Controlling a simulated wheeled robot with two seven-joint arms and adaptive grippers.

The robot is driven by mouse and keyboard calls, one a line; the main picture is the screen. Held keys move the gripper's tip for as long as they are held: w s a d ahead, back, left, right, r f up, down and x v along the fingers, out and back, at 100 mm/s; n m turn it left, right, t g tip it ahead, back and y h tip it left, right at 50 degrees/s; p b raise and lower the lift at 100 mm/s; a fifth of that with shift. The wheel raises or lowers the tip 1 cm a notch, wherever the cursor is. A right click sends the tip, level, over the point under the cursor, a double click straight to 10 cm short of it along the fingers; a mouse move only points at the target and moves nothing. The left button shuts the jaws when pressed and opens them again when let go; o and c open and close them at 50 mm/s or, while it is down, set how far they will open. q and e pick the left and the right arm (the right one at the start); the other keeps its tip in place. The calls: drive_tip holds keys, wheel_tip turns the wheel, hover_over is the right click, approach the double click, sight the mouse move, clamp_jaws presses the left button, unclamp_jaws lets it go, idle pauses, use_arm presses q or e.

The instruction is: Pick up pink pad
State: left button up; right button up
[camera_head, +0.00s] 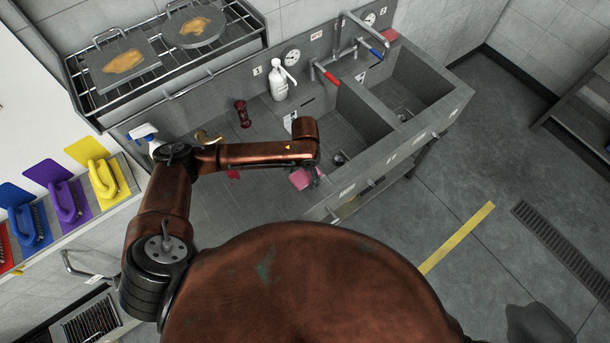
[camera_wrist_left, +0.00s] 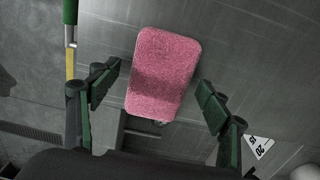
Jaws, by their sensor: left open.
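The pink pad (camera_head: 301,178) lies on the grey steel counter near the front of the left sink. It shows whole in the left wrist view (camera_wrist_left: 164,70) as a rounded rectangle with a fuzzy surface. My left gripper (camera_wrist_left: 158,78) is open, with one finger on each side of the pad and a gap to each. The pad is not gripped. In the head view, my left forearm and wrist hide most of this gripper (camera_head: 316,176). My right gripper is not in view.
Two sinks (camera_head: 345,125) (camera_head: 405,90) lie right of the counter, with a faucet (camera_head: 350,30) behind. A white pump bottle (camera_head: 279,80), a dark red object (camera_head: 243,113) and a spray bottle (camera_head: 146,138) stand along the back. Coloured brushes (camera_head: 65,203) line the left.

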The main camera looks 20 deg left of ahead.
use_arm(q)
drive_tip(key=shift+f, duration=0.2)
drive_tip(key=shift+c, duration=0.7)
drive_tip(key=c, duration=1.1)
